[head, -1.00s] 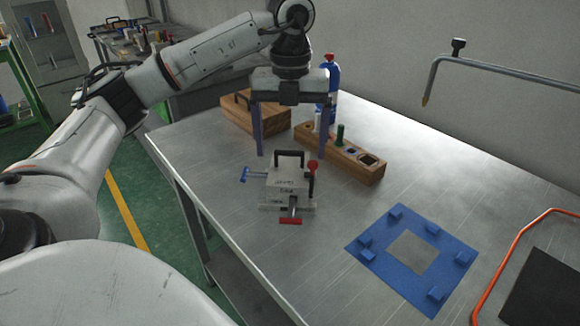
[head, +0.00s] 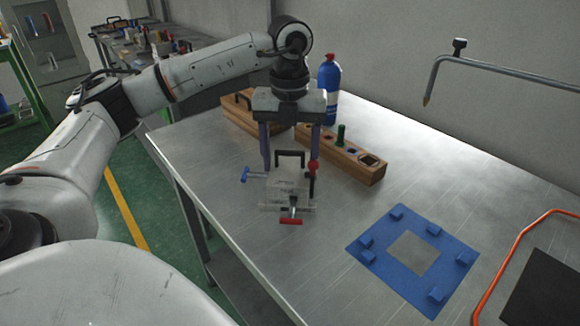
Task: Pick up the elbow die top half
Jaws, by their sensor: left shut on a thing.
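The elbow die is a grey metal block on the steel table, left of the blue mat. Its top half (head: 287,185) has a black handle on top, and a blue T-handled clamp, a red-knobbed pin and a red-handled clamp sit around the die. My left gripper (head: 290,172) points straight down over it, one purple-grey finger on each side of the handle, shut on the top half. The die still looks in place on the table; I see no clear gap between its halves. My right gripper is not in view.
A wooden block with holes (head: 350,165) holds a green-topped piece, just behind the die. A wooden box (head: 240,120) and a blue bottle (head: 329,85) stand farther back. A blue mat (head: 375,262) with raised stops lies at right; the table between is clear.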

